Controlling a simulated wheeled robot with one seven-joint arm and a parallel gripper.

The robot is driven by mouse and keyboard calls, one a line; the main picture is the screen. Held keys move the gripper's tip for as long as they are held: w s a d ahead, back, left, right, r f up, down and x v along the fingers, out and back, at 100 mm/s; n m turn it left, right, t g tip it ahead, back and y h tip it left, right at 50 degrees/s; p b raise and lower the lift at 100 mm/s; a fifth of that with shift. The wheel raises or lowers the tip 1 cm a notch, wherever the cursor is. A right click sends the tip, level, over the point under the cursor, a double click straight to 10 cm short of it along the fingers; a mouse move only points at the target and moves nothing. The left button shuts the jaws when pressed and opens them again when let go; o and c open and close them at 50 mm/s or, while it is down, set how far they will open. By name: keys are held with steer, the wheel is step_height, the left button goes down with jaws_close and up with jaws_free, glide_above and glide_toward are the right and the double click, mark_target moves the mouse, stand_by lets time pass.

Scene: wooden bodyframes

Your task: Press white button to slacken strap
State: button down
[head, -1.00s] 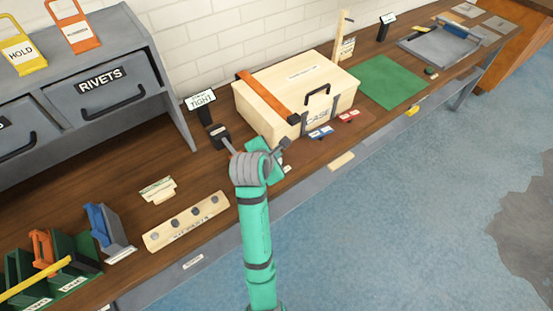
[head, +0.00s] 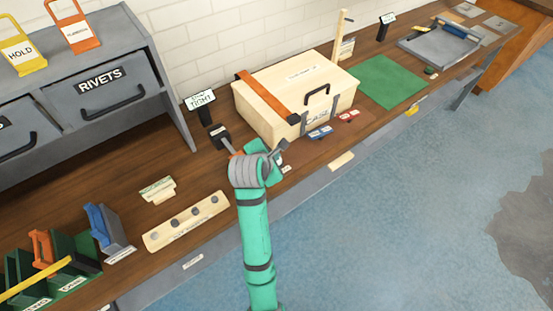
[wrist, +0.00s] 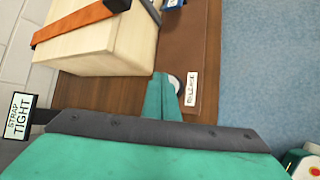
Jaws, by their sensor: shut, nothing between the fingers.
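The white button (wrist: 176,82) shows as a pale round edge in the wrist view, partly hidden behind my gripper's fingers. A small white label (wrist: 191,88) lies just right of it. My gripper (wrist: 161,84) is shut and empty, its tips right beside or over the button; I cannot tell whether they touch it. The orange strap (head: 266,96) runs over the pale wooden case (head: 300,78) and also shows in the wrist view (wrist: 75,20). A sign (head: 201,100) reads "TIGHT" in the head view and "STRAP TIGHT" in the wrist view (wrist: 19,116).
Blue (head: 320,132) and red (head: 349,116) tags lie before the case. A green mat (head: 392,82) and grey tray (head: 440,49) are to the right. A wooden block with several dark knobs (head: 187,220) and a blue-grey holder (head: 108,232) stand to the left.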

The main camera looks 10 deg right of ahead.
steer(key=shift+f, duration=0.55)
stand_by(0.8)
steer(key=shift+r, duration=1)
steer(key=shift+r, duration=0.1)
steer(key=shift+r, duration=2.4)
steer(key=shift+d, duration=0.1)
